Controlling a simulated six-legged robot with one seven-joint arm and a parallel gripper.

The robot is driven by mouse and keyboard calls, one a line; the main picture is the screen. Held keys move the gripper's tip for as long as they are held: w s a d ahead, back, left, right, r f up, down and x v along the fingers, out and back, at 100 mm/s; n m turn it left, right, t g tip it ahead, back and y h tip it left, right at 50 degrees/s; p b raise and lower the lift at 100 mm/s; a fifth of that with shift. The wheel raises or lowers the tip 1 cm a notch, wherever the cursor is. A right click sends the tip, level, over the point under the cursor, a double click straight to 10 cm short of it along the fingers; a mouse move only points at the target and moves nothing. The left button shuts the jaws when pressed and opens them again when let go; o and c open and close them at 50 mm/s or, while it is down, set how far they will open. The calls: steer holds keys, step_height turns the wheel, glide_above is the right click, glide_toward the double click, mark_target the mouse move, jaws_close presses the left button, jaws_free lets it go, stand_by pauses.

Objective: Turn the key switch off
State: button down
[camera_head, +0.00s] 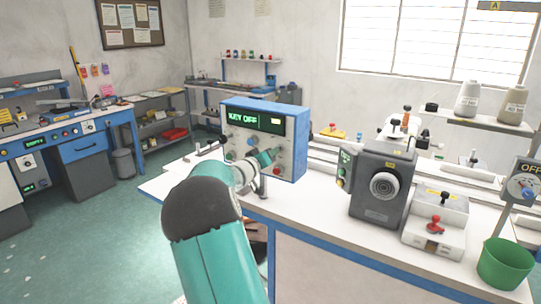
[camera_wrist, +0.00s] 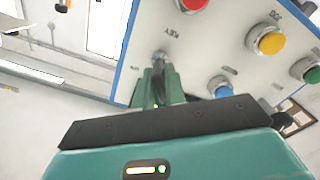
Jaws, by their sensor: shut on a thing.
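The control box (camera_head: 297,142) is blue-edged with a pale front and stands on the white workbench. Its green display (camera_head: 243,117) appears to read "KEY OFF". In the wrist view, the key switch (camera_wrist: 159,57) is a small metal piece on the panel beside the upside-down word "KEY". My gripper (camera_wrist: 161,84) is shut on the key at the switch, and its fingers hide most of it. In the head view, my gripper (camera_head: 266,158) is against the lower front of the box, and the key cannot be made out.
A grey machine (camera_head: 378,185) and a green bucket (camera_head: 504,264) stand on the bench to the right. Open floor lies left.

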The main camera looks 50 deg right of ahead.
steer(key=shift+f+n, duration=0.1)
steer(key=shift+n, duration=0.7)
steer(key=c, duration=1.6)
jaws_free()
steer(key=shift+o, duration=0.2)
steer(key=shift+a, duration=0.1)
steer(key=s+a, duration=0.1)
steer(key=a, duration=1.2)
steer(key=shift+s+a, duration=0.15)
steer(key=shift+a, duration=0.15)
